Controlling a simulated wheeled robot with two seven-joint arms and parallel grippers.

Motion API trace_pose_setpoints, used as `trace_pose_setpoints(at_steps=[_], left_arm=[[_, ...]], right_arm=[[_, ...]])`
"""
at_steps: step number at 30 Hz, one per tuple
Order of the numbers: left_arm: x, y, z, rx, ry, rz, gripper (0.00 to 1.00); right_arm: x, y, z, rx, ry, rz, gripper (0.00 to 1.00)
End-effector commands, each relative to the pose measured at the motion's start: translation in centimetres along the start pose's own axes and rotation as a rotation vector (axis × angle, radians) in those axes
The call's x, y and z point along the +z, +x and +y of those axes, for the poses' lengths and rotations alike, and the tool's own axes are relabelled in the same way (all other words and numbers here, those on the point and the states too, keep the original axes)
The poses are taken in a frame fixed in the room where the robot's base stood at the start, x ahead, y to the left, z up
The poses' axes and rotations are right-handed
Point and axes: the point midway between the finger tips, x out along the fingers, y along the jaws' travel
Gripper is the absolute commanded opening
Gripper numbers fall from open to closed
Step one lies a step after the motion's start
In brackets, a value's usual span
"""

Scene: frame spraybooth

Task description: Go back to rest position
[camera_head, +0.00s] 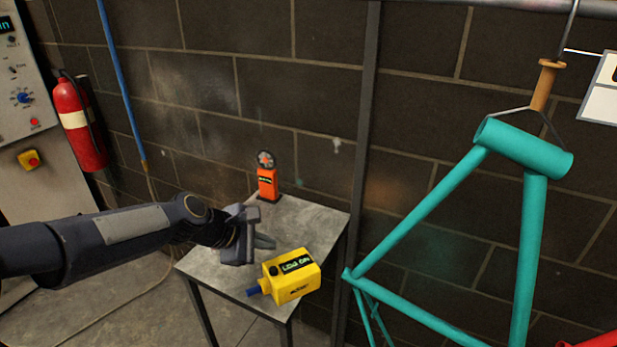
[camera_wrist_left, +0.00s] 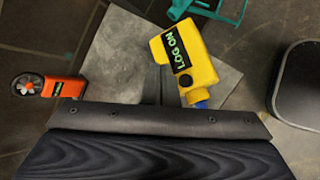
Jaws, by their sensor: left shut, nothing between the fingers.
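My left gripper (camera_head: 268,241) is over the small grey table (camera_head: 221,262), at the end of the arm that comes in from the left. It is shut and empty. In the left wrist view its narrow fingers (camera_wrist_left: 159,84) show together above the tabletop, beside a yellow device. This yellow device (camera_head: 291,277), with a "LOG ON" display and a blue tip, lies on the table just right of and nearer than the gripper, with a small gap seeming to separate them. My right gripper is not in view.
An orange meter (camera_head: 268,180) with a fan head stands at the table's back. A teal bicycle frame (camera_head: 530,250) hangs at the right from a hook. A red fire extinguisher (camera_head: 79,125), a control panel (camera_head: 22,75) and a blue pipe (camera_head: 121,80) are at the left wall.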

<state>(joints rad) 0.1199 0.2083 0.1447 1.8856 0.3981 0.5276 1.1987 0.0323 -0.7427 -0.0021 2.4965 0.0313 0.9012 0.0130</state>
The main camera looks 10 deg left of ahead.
Motion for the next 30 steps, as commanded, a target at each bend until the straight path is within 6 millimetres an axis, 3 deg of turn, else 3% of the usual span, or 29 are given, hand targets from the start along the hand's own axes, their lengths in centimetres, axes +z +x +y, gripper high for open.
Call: trace_pose_setpoints(at_steps=[5,9,15,21,24,30], left_arm=[[0.4,-3.4,-2.0,-0.008,0.193,0.026,0.0],[0.7,-8.6,-7.0,-0.045,0.555,0.071,0.0],[0.1,-13.8,-15.8,-0.134,1.075,0.118,0.0],[-0.7,-15.3,-21.5,-0.204,1.388,0.127,0.0],[-0.9,-15.5,-22.6,-0.221,1.453,0.125,0.0],[-0.9,-15.5,-22.9,-0.226,1.469,0.123,0.0]], right_arm=[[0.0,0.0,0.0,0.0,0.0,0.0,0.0],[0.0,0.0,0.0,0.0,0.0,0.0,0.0],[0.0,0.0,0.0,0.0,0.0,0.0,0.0],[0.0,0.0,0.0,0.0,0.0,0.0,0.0],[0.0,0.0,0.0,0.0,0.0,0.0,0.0],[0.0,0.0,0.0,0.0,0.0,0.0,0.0]])
